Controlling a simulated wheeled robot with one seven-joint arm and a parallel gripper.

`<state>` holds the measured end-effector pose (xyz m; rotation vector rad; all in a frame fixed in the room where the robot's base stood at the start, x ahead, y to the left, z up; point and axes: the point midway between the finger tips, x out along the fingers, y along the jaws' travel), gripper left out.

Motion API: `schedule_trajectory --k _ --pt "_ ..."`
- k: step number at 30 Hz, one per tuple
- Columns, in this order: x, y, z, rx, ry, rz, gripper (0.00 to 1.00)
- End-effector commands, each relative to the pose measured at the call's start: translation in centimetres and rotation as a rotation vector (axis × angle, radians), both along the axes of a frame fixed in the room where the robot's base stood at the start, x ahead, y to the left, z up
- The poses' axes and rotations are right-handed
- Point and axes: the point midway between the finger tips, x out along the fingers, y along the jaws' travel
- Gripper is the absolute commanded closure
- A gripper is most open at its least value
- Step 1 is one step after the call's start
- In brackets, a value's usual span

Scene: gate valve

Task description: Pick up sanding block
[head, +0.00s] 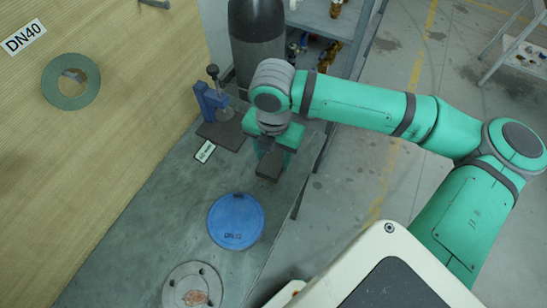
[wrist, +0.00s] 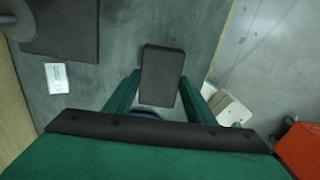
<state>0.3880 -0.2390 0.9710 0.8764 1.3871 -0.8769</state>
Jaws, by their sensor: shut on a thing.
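The sanding block (wrist: 162,74) is a dark, flat rectangular block. In the wrist view it sits between the two green fingers of my gripper (wrist: 160,98), which are shut on its near part. In the head view the block (head: 269,167) shows below my gripper (head: 268,150), over the grey bench top near its right edge. The gripper hides part of the block there. I cannot tell whether the block touches the bench.
A blue disc marked DN32 (head: 236,222) and a grey flange (head: 192,289) lie on the bench. A blue clamp stand (head: 212,100) on a dark base and a white label (head: 205,151) are left of my gripper. A dark cylinder (head: 257,45) stands behind.

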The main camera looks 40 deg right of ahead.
Motion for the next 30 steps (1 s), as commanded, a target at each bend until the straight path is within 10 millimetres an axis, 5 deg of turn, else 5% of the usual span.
schedule_trajectory --k 2,11,21,30 --pt "0.1 0.0 1.5 -0.001 -0.004 0.0 0.76" --pt "-5.5 0.1 7.7 -0.001 -0.004 -0.001 0.76" --pt "-12.1 0.4 10.4 0.0 -0.002 0.002 0.76" --pt "-14.0 0.3 11.3 0.0 -0.001 -0.001 0.76"
